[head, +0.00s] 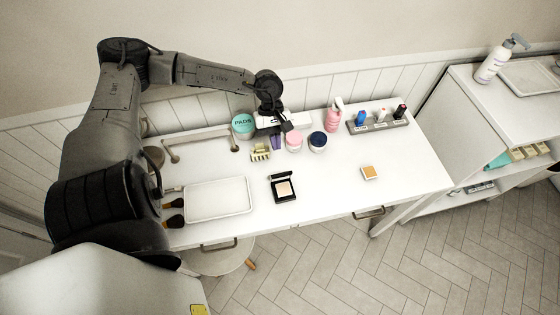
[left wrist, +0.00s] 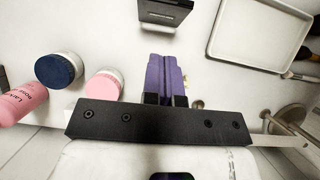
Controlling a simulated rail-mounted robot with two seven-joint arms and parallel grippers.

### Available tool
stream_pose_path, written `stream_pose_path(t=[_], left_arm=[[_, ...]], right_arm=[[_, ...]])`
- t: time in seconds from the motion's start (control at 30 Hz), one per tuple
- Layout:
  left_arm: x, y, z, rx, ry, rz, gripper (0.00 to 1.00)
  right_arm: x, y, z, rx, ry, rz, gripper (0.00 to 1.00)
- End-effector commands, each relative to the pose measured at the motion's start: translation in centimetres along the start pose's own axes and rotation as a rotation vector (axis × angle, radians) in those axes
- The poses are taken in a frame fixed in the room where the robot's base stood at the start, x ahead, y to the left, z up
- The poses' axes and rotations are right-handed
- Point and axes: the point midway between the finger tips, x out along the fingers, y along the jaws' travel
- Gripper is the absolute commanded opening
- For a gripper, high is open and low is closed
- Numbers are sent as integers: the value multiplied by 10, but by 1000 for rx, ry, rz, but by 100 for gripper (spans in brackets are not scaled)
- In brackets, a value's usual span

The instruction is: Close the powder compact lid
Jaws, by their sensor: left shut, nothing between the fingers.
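The black powder compact (head: 284,188) lies open on the white table, its lid (head: 282,175) raised at the back and its pale powder pan facing up. In the left wrist view the compact's black lid (left wrist: 166,12) shows at the top edge, partly cut off. My left gripper (head: 287,127) is shut and empty at the back of the table, behind the compact and apart from it. My right gripper is not in view.

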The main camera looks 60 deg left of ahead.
Motion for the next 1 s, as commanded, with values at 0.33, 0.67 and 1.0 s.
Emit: stream_pose_path(t=[0.33,0.67,1.0], left_arm=[[40,1,19,4,-3,2,0],[55,0,28,1,0,1,0],[55,0,28,1,0,1,0]], right_arm=[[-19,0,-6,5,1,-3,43],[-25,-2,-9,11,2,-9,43],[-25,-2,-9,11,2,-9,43]])
